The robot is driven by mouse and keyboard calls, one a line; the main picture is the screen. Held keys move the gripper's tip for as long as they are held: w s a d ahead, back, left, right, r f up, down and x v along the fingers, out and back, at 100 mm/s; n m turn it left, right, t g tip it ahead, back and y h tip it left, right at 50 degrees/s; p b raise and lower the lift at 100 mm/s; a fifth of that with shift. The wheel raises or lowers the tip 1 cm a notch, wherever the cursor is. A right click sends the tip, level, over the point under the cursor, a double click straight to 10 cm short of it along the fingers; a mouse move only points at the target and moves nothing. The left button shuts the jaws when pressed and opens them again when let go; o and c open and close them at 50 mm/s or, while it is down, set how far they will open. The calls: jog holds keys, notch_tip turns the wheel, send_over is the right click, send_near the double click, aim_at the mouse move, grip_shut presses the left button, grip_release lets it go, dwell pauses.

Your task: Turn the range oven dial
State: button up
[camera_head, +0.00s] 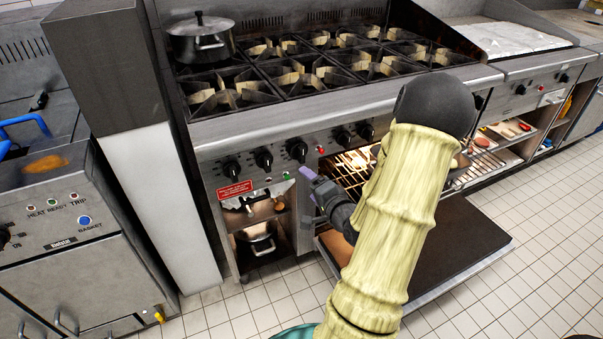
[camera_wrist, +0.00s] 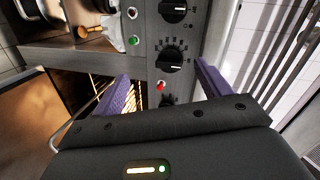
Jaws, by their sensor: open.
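The range (camera_head: 250,135) has a row of black dials on its steel front panel. One dial (camera_head: 297,150) sits just above my gripper (camera_head: 308,178), left of a red light (camera_head: 320,150). I cannot tell which dial is the oven dial. In the wrist view, the two purple fingers of my gripper (camera_wrist: 161,72) are apart and empty. A dial with a white mark (camera_wrist: 170,58) shows between and beyond the fingertips, with the red light (camera_wrist: 160,86) close by. Another dial (camera_wrist: 174,10) is farther up. No contact with a dial is visible.
The oven door (camera_head: 455,240) is open and lowered under my arm, with wire racks (camera_head: 350,165) inside. A lidded pot (camera_head: 201,40) stands on the burners at the back left. A fryer (camera_head: 60,190) stands at left. Tiled floor (camera_head: 540,230) is clear at right.

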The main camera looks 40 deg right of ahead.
aim_at(303, 157)
jog(key=s+d+m+t+b, duration=0.1)
jog(key=s+d+f+m+t+h+b, duration=0.1)
jog(key=s+d+m, duration=0.1)
jog(key=shift+d+f+m, duration=0.1)
jog(key=shift+f+m, duration=0.05)
jog(key=shift+m, duration=0.15)
jog(key=x, duration=0.5)
jog(key=b+x, duration=0.1)
jog(key=x, duration=0.5)
jog(key=b+x, duration=0.1)
jog(key=x, duration=0.5)
jog(key=shift+w+d+r, duration=0.15)
jog(key=shift+d+r, duration=0.1)
jog(key=shift+d, duration=0.05)
jog(key=shift+h, duration=0.4)
jog(key=c, duration=0.9)
